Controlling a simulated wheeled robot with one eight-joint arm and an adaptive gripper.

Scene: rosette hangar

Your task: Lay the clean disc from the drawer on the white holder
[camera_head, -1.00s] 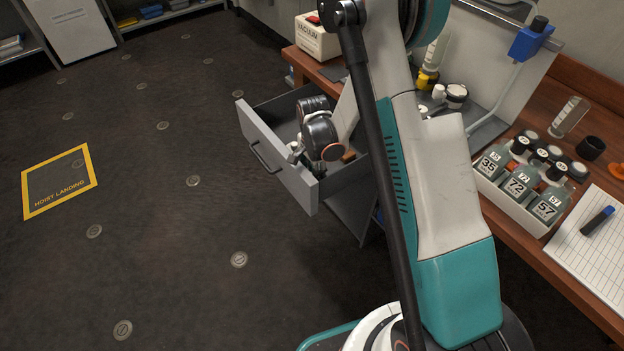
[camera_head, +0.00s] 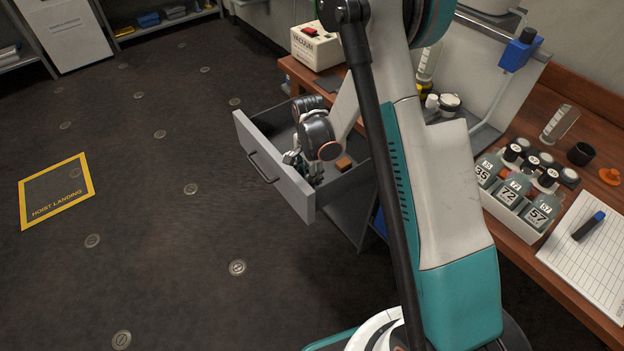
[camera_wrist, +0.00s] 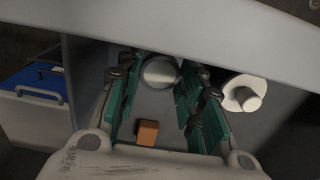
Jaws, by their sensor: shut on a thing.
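My gripper (camera_head: 302,166) reaches down into the open grey drawer (camera_head: 271,166), near its front. In the wrist view its teal fingers (camera_wrist: 158,88) are shut on a pale round disc (camera_wrist: 159,71), which shows between the fingertips. The fingers hide the disc in the head view. A white round piece with a knob (camera_wrist: 243,94) lies to the right of the fingers in the wrist view. On the bench stands a small white round fitting with a dark band (camera_head: 449,104); I cannot tell surely whether it is the white holder.
An orange-brown block (camera_head: 343,163) lies in the drawer, also below the disc in the wrist view (camera_wrist: 148,132). The drawer walls surround my gripper closely. The bench holds a VACUUM box (camera_head: 316,47), a bottle rack (camera_head: 503,211) and a notepad (camera_head: 577,248). Floor left is clear.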

